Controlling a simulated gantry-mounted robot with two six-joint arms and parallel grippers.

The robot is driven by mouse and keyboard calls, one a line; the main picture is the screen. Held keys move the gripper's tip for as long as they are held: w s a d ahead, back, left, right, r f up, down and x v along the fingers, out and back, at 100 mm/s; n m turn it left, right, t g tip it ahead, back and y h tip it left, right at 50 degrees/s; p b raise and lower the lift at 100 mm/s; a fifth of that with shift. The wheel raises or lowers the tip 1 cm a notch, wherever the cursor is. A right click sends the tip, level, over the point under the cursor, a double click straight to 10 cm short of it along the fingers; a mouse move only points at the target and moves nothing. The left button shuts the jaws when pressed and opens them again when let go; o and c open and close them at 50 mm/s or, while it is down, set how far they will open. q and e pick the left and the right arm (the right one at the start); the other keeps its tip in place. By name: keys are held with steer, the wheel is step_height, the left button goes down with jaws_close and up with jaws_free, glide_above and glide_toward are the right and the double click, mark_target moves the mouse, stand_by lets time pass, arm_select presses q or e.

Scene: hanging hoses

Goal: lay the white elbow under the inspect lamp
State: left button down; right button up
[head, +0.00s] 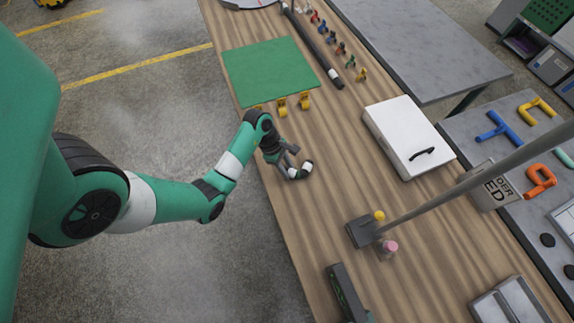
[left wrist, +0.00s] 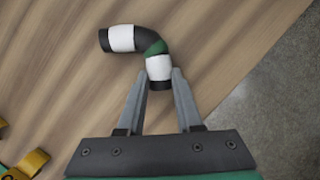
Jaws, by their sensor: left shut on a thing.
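The white elbow (head: 303,170) is a bent black piece with white bands and a green patch at the bend. My left gripper (head: 287,162) is shut on one end of it, over the near edge of the wooden table. In the left wrist view, the elbow (left wrist: 121,38) has one banded end between the fingertips (left wrist: 160,80), and its other arm points left. I cannot tell whether it touches the table. A grey pole (head: 440,190) rises from a dark square base (head: 362,232); its top is out of frame, so I cannot tell whether it is the inspect lamp. My right gripper is not in view.
A green mat (head: 270,70) with yellow elbows (head: 305,100) at its near edge lies further back. A white case (head: 405,132) stands right of centre. A pink-capped jar (head: 388,250) is by the pole base. Bare wood (head: 335,190) lies between gripper and base.

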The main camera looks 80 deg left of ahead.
arm_select(q)
steer(key=shift+w, duration=0.1)
steer(key=shift+f, duration=0.1)
steer(key=c, duration=0.6)
jaws_free()
steer(key=p+v, duration=0.7)
steer(key=v, duration=0.5)
